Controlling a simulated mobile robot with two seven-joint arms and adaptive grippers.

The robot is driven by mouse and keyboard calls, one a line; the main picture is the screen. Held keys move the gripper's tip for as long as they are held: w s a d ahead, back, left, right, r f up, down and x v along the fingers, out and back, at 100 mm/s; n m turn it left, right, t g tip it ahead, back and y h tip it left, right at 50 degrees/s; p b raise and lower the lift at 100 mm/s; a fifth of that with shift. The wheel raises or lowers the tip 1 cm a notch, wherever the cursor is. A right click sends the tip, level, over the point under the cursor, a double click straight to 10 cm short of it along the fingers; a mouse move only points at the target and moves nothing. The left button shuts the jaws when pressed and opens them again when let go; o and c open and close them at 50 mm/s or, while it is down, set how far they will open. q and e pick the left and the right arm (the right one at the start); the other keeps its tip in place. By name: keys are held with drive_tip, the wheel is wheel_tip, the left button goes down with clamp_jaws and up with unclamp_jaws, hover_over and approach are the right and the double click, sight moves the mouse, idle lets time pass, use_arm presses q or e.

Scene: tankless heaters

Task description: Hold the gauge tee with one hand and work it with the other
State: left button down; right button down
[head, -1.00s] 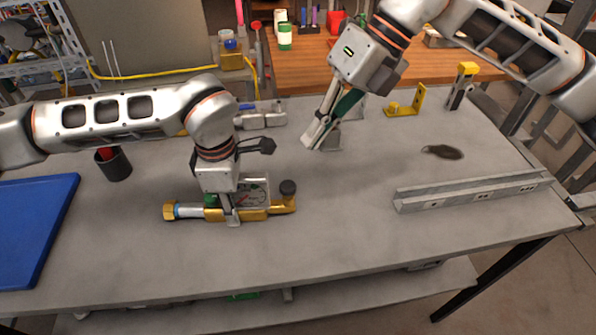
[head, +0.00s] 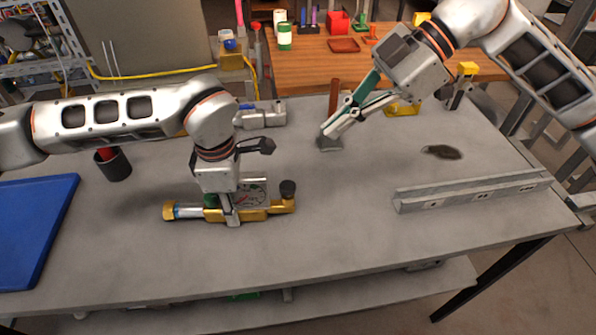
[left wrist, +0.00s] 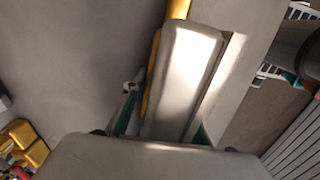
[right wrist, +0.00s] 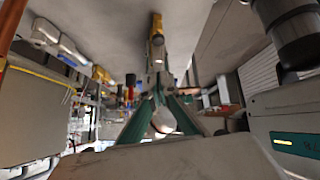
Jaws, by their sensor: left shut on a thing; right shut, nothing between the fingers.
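The gauge tee (head: 283,207) lies along the front left of the grey table in the head view. It has a brass body, a round dial gauge, a hex nut at its left end and a dark knob at its right end. My left gripper (head: 232,218) is over its middle from above, shut on it; the fingers cover part of the body. In the left wrist view a yellow part (left wrist: 179,9) shows beyond the finger, mostly hidden. My right gripper (head: 326,135) is shut and empty, to the right of and behind the tee, clear of it.
A grey metal channel (head: 470,193) lies at the right. A blue mat (head: 35,230) is at the left, with a dark cup (head: 114,165) nearby. A yellow bracket (head: 402,109) and grey fittings (head: 262,115) are at the back. The table's middle front is clear.

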drive_tip(key=shift+d+m, duration=0.2)
drive_tip(key=shift+m, duration=0.6)
hover_over(284, 186)
drive_tip(key=d, duration=0.3)
wheel_tip(284, 186, down, 6)
drive_tip(key=shift+w+a+f, duration=0.1)
drive_tip(key=shift+a+f, duration=0.05)
drive_tip(key=shift+f, duration=2.35)
drive_tip(key=shift+f, duration=0.1)
